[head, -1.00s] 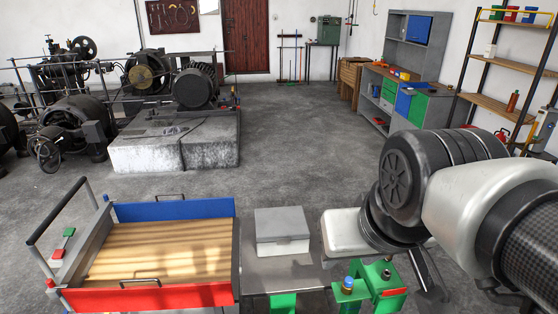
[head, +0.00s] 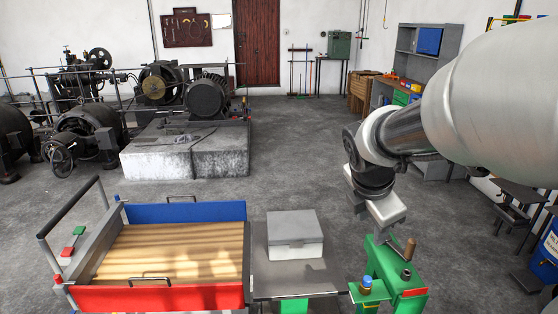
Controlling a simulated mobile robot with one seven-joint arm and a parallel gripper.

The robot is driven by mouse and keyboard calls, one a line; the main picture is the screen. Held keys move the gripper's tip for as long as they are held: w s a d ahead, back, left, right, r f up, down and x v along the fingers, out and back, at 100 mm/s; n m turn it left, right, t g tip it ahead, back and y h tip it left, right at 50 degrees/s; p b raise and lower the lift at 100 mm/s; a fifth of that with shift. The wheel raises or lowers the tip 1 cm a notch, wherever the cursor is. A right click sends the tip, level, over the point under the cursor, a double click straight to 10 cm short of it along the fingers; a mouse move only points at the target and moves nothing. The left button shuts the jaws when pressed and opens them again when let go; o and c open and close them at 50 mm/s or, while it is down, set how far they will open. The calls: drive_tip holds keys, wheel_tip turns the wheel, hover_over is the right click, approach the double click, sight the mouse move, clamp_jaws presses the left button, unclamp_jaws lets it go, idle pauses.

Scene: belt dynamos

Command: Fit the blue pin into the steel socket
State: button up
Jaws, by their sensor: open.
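A pin with a blue top (head: 366,283) stands upright at the left side of a green fixture (head: 384,262), at the lower right of the head view. A short dark grey cylinder (head: 406,274), which may be the steel socket, stands on the fixture to its right; its opening is too small to make out. My gripper (head: 382,236) points down over the back of the fixture, behind the blue pin. It is open with nothing visible in it. Its fingers are small and partly lost against the fixture.
A brown upright peg (head: 409,249) stands behind the grey cylinder, close to my gripper. A grey lidded box (head: 294,236) sits on the metal bench top (head: 262,283) to the left. A wooden-bottomed tray (head: 170,250) with blue and red sides lies further left.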

sight(367, 279)
drive_tip(key=w+d+f+n+b, duration=0.1)
drive_tip(key=w+f+n+b, duration=0.1)
drive_tip(key=f, duration=0.6)
drive_tip(key=w+d+f+n+b, duration=0.2)
drive_tip(key=f, duration=0.6)
drive_tip(key=w+d+f+n+g+b, duration=0.1)
drive_tip(key=d+f+n+b, duration=0.1)
drive_tip(key=f, duration=0.6)
drive_tip(key=shift+w, duration=0.4)
drive_tip(key=shift+r, duration=0.1)
clamp_jaws()
drive_tip(key=shift+r+p, duration=2.3)
drive_tip(key=shift+p, duration=0.1)
